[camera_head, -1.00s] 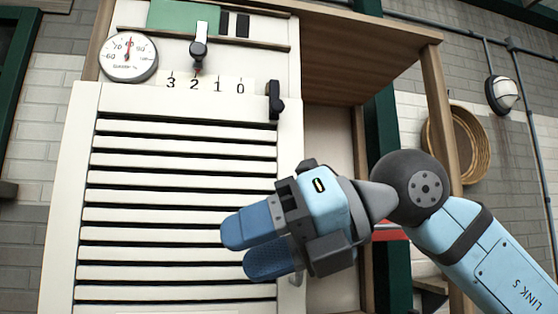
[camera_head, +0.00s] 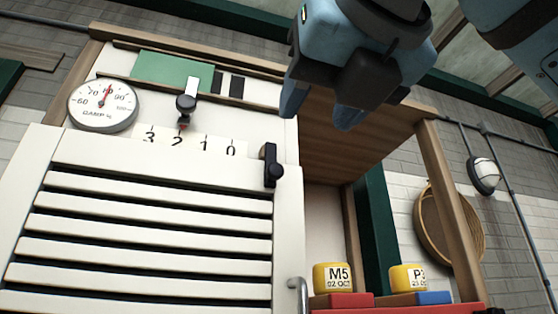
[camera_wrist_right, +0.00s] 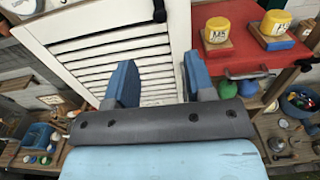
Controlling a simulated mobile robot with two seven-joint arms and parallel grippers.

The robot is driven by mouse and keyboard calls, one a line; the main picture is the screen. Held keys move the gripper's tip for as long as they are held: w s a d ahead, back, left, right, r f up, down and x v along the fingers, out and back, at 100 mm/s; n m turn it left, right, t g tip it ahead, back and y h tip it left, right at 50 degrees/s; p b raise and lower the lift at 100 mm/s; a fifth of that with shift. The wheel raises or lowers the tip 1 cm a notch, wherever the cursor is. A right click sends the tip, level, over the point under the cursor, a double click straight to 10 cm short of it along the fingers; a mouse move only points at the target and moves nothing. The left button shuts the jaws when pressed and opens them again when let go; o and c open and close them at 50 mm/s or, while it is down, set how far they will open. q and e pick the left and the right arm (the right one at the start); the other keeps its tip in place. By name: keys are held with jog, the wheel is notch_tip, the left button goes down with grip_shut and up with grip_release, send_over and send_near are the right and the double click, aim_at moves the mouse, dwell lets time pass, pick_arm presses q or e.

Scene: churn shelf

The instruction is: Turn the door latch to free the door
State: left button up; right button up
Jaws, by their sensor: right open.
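The white slatted door (camera_head: 150,205) stands shut in its frame in the head view. The black door latch (camera_head: 272,167) sits upright at the door's upper right edge. What appears to be the same latch shows at the top of the right wrist view (camera_wrist_right: 160,12). My right gripper (camera_head: 322,108) is high in the head view, above and right of the latch, apart from it and with nothing in it. Its two blue fingers (camera_wrist_right: 160,85) are spread in front of the slats in the wrist view. My left gripper is not in view.
A grey handle (camera_head: 297,292) is at the door's lower right. Yellow jars (camera_head: 333,278) (camera_head: 408,277) stand right of the door. A round gauge (camera_head: 103,105) and a numbered slider (camera_head: 186,105) are above it. A wooden overhang (camera_head: 360,135) and post (camera_head: 450,190) bound the right side.

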aim_at(277, 168)
jog(key=p+x, duration=0.3)
jog(key=x, duration=0.8)
jog(key=shift+w+p, duration=0.1)
jog(key=shift+p, duration=0.25)
jog(key=shift+w+a, duration=0.2)
jog(key=shift+w, duration=0.25)
jog(key=shift+f, duration=0.1)
jog(key=c, duration=0.9)
